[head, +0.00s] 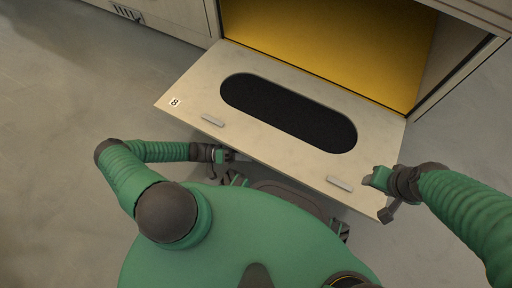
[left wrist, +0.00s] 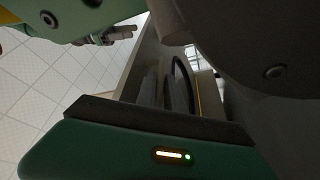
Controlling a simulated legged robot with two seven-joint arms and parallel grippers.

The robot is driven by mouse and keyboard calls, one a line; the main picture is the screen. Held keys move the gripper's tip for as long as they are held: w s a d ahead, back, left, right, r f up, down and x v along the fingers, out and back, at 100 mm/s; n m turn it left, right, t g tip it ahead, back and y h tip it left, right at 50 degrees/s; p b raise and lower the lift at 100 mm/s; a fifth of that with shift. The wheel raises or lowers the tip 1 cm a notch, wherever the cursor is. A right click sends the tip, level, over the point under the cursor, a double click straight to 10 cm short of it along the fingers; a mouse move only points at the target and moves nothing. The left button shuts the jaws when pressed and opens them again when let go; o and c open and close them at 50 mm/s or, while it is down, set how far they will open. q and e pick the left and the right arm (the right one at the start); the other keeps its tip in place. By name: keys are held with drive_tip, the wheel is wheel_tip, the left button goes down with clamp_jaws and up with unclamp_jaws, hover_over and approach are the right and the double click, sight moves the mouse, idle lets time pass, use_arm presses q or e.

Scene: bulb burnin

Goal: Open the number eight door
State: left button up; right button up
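The number eight door (head: 180,97) is folded down and lies nearly flat in front of a yellow-lined compartment. It is a pale panel with a dark oval window (head: 288,112), an "8" label (head: 174,102) and two small handles (head: 212,120) (head: 340,184). My left gripper (head: 230,156) is at the door's near edge, below the left handle. My right gripper (head: 372,179) is beside the right handle, at the door's near right corner. The finger gaps are too small to read in the head view. The left wrist view shows the door's edge (left wrist: 150,85) close up.
The open compartment (head: 330,40) has a yellow interior and stands behind the door. A pale cabinet front with a dark vent (head: 127,13) continues to the left. Grey floor (head: 60,120) is clear on the left side.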

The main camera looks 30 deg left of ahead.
use_arm(q)
drive_tip(key=shift+o, duration=0.5)
drive_tip(key=shift+s+d+f, duration=0.1)
drive_tip(key=shift+d+f, duration=0.05)
drive_tip(key=shift+f, duration=0.4)
drive_tip(key=shift+s+d, duration=0.1)
drive_tip(key=r+p+v, duration=0.1)
drive_tip(key=p+v, duration=0.1)
drive_tip(key=v, duration=1.5)
drive_tip(key=shift+w+a, duration=0.2)
drive_tip(key=shift+w, duration=0.05)
